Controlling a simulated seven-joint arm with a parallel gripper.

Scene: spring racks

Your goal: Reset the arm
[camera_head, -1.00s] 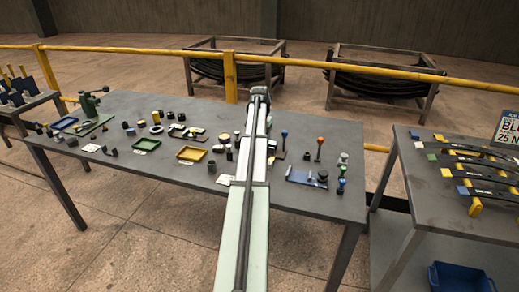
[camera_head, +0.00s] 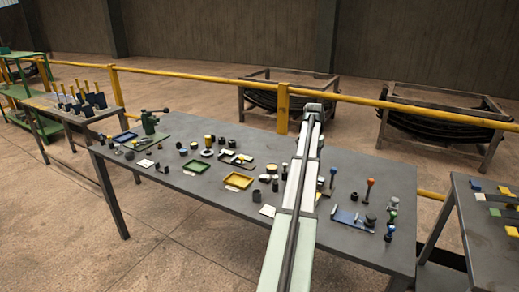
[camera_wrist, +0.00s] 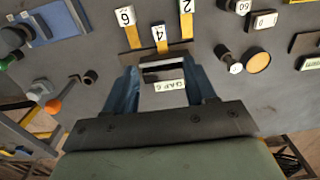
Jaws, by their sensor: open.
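My gripper (camera_wrist: 162,82) is open in the wrist view, with its two blue fingers spread above the grey table (camera_wrist: 105,98). Between the fingers I see a dark slotted block (camera_wrist: 163,67) and a small label reading GAP 6 (camera_wrist: 169,86). I cannot tell whether the fingers touch anything, and nothing appears gripped. In the head view my arm (camera_head: 300,185) reaches out over the worktable (camera_head: 225,215). The fingers are hidden there behind the arm.
Numbered yellow-and-white tags (camera_wrist: 161,38) stand just beyond the block. Small parts crowd the table, with a yellow tray (camera_head: 238,180), a green tray (camera_head: 196,166) and a blue plate (camera_head: 350,217). Upright knobs (camera_head: 369,183) stand right of my arm. A yellow rail (camera_head: 210,84) runs behind.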

